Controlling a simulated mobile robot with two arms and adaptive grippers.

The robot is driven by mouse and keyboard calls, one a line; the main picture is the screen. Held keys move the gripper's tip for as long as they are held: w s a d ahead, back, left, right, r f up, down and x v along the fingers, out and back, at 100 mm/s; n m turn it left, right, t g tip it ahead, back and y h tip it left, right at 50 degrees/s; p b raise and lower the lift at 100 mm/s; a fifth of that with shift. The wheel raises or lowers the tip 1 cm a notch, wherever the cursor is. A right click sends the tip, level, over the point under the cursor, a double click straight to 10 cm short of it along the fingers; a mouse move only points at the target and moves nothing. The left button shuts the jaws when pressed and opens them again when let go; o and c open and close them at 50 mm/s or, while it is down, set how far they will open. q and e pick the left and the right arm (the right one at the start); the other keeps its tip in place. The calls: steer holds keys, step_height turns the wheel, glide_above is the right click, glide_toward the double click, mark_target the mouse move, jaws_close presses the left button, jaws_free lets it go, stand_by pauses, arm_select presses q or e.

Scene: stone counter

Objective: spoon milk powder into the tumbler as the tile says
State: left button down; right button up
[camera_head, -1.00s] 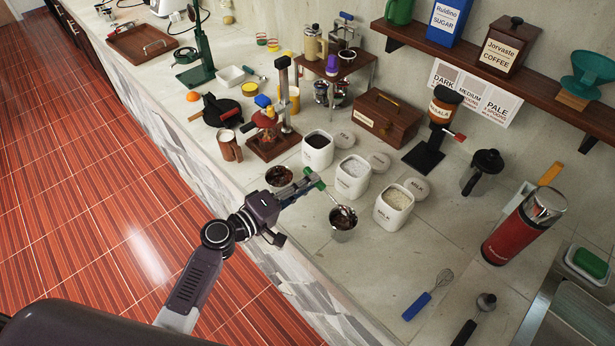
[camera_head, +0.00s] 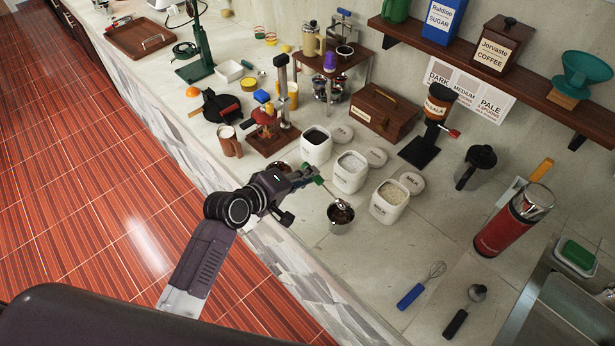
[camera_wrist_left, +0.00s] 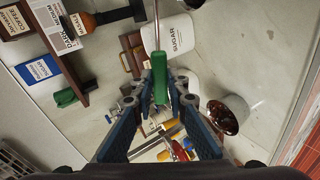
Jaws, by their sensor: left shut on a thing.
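My left gripper (camera_head: 312,177) is shut on the green handle of a spoon (camera_head: 327,191); the green handle also shows between the fingers in the left wrist view (camera_wrist_left: 160,78). The spoon's head is at the mouth of the steel tumbler (camera_head: 341,221), which has dark contents. I cannot tell whether the spoon holds powder. The open white milk canister (camera_head: 388,213), with pale powder inside, stands right of the tumbler. The tile (camera_head: 466,92) on the wall shows DARK, MEDIUM and PALE panels; its small text is too small to read surely. My right gripper is not in view.
The sugar canister (camera_head: 347,181) and a canister with dark contents (camera_head: 315,154) stand behind. Another cup (camera_head: 280,168) is partly hidden by my gripper. A whisk (camera_head: 411,296), a dark-handled scoop (camera_head: 456,322) and a red flask (camera_head: 508,226) lie or stand right. Counter before the milk is clear.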

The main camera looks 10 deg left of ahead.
arm_select(q)
steer(key=g+y, duration=0.1)
steer(key=r+g+y, duration=0.1)
steer(key=g, duration=0.1)
steer(key=w+d+r+g+y, duration=0.1)
steer(key=y, duration=0.1)
steer(key=shift+r+n+g, duration=0.25)
steer(key=shift+n+g, duration=0.05)
steer(key=shift+w+d+r+g+y, duration=0.15)
steer(key=shift+r+g+y, duration=0.1)
steer(key=shift+g+y, duration=0.25)
steer(key=shift+w+d+r+g+y, duration=0.15)
steer(key=shift+r+g+y, duration=0.15)
steer(key=shift+g, duration=0.3)
steer(key=shift+w+d+r+n+g+y, duration=0.15)
steer(key=shift+r+g+y, duration=0.1)
steer(key=shift+g+y, duration=0.4)
steer(key=shift+w+r+n+g+y, duration=0.1)
steer(key=shift+r+n+g+y, duration=0.1)
steer(key=shift+g+y, duration=0.45)
